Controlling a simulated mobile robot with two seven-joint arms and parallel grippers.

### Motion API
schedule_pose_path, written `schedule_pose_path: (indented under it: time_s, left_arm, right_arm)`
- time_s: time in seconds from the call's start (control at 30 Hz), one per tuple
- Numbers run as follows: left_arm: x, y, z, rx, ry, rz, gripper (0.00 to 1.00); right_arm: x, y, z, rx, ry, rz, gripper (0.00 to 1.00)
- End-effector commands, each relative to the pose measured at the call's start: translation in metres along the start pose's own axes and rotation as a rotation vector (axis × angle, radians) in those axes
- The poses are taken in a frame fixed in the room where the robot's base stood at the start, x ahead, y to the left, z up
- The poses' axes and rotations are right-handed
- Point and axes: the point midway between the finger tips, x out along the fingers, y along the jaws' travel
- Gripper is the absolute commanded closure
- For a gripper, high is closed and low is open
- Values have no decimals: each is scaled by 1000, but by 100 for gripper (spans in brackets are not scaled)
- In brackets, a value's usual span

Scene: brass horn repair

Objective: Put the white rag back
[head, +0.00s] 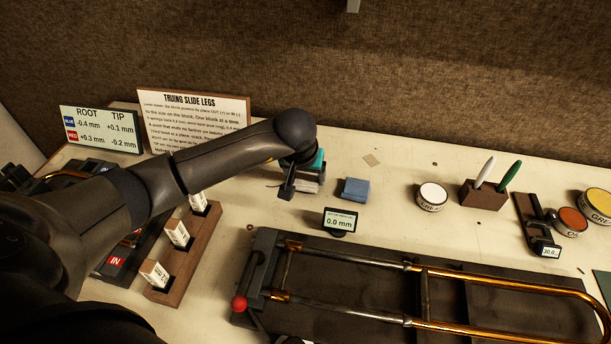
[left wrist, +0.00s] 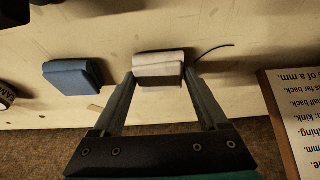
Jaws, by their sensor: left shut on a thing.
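The white rag (left wrist: 158,66) is a small folded cloth, pale on top with a darker side. It sits between the two fingers of my left gripper (left wrist: 159,78), which is shut on it. In the head view the left gripper (head: 298,188) is at the bench's back middle, and the rag (head: 311,186) shows partly behind the fingers as a greyish block. The rag is at or just above the bench top; I cannot tell whether it touches. A folded blue rag (head: 355,189) lies to its right, apart from it; it also shows in the left wrist view (left wrist: 73,77). My right gripper is out of view.
A slide fixture (head: 350,285) with brass tubes and a red-knobbed lever fills the front. A small 0.0 mm display (head: 340,220) stands near the blue rag. Signs (head: 195,118) stand behind my left arm. A white-lidded tin (head: 432,195) and pen block (head: 482,195) are right.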

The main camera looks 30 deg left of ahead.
Motion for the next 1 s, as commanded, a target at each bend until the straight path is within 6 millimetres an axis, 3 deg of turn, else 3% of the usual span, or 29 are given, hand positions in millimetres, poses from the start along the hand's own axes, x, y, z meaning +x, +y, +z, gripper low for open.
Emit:
schedule_pose_path:
  time_s: [0.37,0.4,0.6,1.0]
  left_arm:
    - [5,0,1,0,3,0,76]
    - [4,0,1,-1,2,0,21]
    - [4,0,1,-1,2,0,0]
    - [-7,0,-2,0,5,1,0]
  right_arm:
    - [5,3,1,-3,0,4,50]
    - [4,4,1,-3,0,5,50]
    - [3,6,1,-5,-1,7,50]
    - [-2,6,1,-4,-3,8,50]
